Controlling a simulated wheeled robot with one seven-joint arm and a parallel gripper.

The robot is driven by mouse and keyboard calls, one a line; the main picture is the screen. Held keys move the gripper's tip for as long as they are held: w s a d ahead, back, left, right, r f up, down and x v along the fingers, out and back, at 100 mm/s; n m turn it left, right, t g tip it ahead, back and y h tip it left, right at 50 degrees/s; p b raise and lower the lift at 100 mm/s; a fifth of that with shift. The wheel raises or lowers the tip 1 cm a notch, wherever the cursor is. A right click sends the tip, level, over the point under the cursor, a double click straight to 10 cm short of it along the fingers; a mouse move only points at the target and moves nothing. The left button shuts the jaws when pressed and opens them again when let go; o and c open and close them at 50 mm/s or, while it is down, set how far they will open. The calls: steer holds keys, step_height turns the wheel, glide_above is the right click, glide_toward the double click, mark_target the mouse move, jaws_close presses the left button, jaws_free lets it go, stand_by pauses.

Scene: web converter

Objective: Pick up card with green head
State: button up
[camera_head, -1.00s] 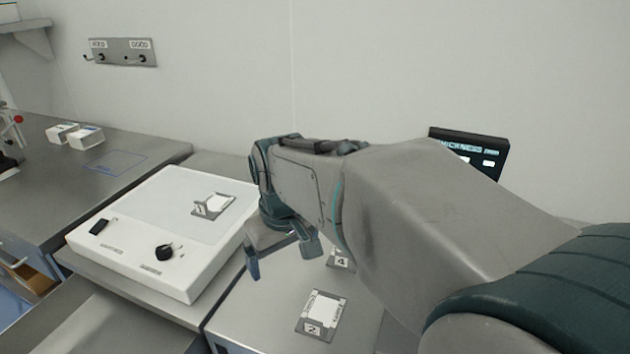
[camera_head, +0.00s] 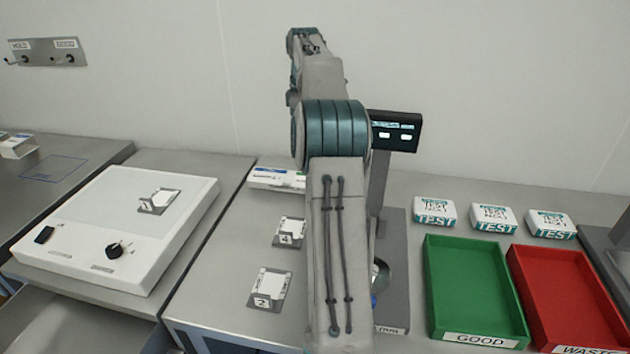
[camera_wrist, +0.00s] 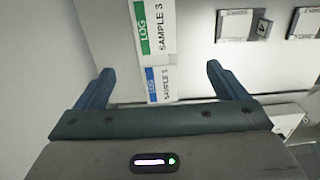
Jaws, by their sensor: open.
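In the wrist view a card with a green head (camera_wrist: 155,28), marked LOG and SAMPLE 3, shows at the top centre, cut off by the frame edge. A card with a blue head (camera_wrist: 160,85), also marked SAMPLE 3, lies just below it. My gripper (camera_wrist: 160,72) is open and empty. In the picture its fingers flank the blue-headed card, with the green-headed card beyond the fingertips. I cannot tell how far off the cards are. In the head view my arm points up and the fingers are hidden.
Numbered holders (camera_head: 268,288) stand left of my arm. A white device (camera_head: 115,225) is further left. A green tray (camera_head: 475,290) and a red tray (camera_head: 570,300) are at right; a screen (camera_head: 395,132) stands behind.

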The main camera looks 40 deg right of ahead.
steer(key=f, duration=0.2)
steer(key=f+b, duration=0.1)
steer(key=f, duration=0.2)
steer(key=d+f, duration=0.1)
steer(key=f, duration=0.1)
steer(key=shift+s+f, duration=0.15)
steer(key=shift+f, duration=0.2)
steer(key=shift+s+d+f, duration=0.1)
steer(key=shift+f, duration=3)
steer(key=c, duration=1)
